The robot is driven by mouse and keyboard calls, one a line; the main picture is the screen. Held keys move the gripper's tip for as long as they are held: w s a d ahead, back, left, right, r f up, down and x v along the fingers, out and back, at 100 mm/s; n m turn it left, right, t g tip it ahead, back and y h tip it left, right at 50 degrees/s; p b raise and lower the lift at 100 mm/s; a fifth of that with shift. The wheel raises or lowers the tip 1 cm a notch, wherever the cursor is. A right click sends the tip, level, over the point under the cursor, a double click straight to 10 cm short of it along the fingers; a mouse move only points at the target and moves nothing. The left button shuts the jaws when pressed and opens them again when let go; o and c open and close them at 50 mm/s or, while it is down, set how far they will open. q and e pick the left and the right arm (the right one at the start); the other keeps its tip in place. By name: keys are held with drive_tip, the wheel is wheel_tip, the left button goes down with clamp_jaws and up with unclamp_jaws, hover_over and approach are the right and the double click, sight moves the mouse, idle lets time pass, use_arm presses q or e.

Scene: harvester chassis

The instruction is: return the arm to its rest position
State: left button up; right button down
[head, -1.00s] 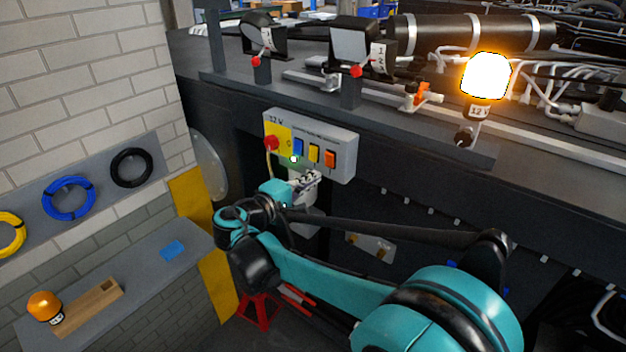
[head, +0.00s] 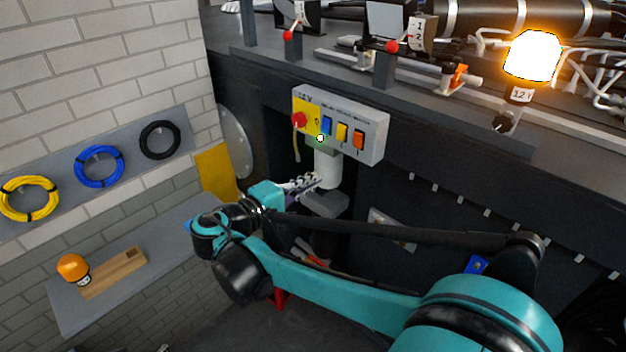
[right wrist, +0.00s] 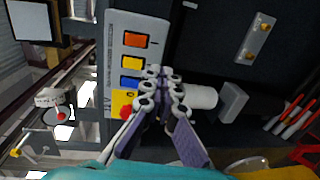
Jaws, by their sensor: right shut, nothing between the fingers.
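My right arm (head: 350,285), teal and black, reaches in from the lower right of the head view. Its gripper (head: 312,182) is shut and empty, just below and in front of the switch box. In the right wrist view the shut fingers (right wrist: 162,85) show in front of the box and a white cylinder (right wrist: 200,97). The grey switch box (head: 368,135) has a red knob (head: 299,120) and blue, yellow and orange switches; it also shows in the right wrist view (right wrist: 150,25). My left gripper is in neither current view.
An orange beacon (head: 532,55) glows on the chassis (head: 470,140). A shelf (head: 75,312) at the left holds an unlit orange lamp (head: 73,268) and a wooden block (head: 115,273). Yellow, blue and black cable coils (head: 98,166) hang on the wall. Floor below the arm looks open.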

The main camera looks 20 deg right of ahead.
drive_tip(key=s+d+f+y+b, duration=0.1)
drive_tip(key=s+f+y+b, duration=0.45)
drive_tip(key=f, duration=0.75)
drive_tip(key=s+d+f+y+b, duration=0.1)
drive_tip(key=s+f+y+b, duration=0.15)
drive_tip(key=f+b, duration=0.85)
drive_tip(key=s+a+f+m+y+b, duration=0.1)
drive_tip(key=s+a+f+y+b, duration=0.1)
drive_tip(key=f, duration=0.5)
drive_tip(key=s+a+f+m+y+b, duration=0.2)
drive_tip(key=s+a+f+y+b, duration=0.1)
drive_tip(key=f+b, duration=0.2)
drive_tip(key=s+a+f+m+y+b, duration=0.1)
drive_tip(key=s+a+f+y+b, duration=0.1)
drive_tip(key=f, duration=0.7)
drive_tip(key=shift+s+a+f+t+b, duration=0.4)
drive_tip(key=shift+a+b, duration=0.3)
drive_tip(key=shift+b, duration=0.45)
